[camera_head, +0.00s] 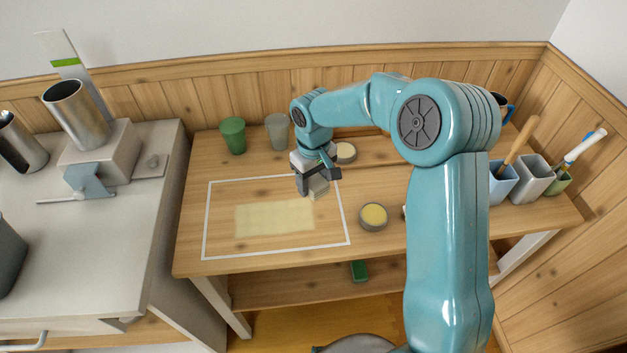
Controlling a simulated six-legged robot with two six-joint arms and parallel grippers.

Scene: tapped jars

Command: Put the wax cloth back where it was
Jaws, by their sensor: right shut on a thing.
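A pale yellow, thin flat rectangle (275,218), which looks like the wax cloth, lies on the wooden table inside a white outline (206,222). My right gripper (318,183) is over the right part of the outlined area, to the upper right of the cloth. It is shut on a small pale block (319,188), partly hidden by the fingers. I cannot tell whether the block touches the table. My left gripper is not in view.
A round tin (373,216) with a yellow top stands right of the outline. Another round tin (345,152) is behind my gripper. A green cup (233,135) and a grey cup (277,131) stand at the back. Holders with tools (533,178) stand at the right.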

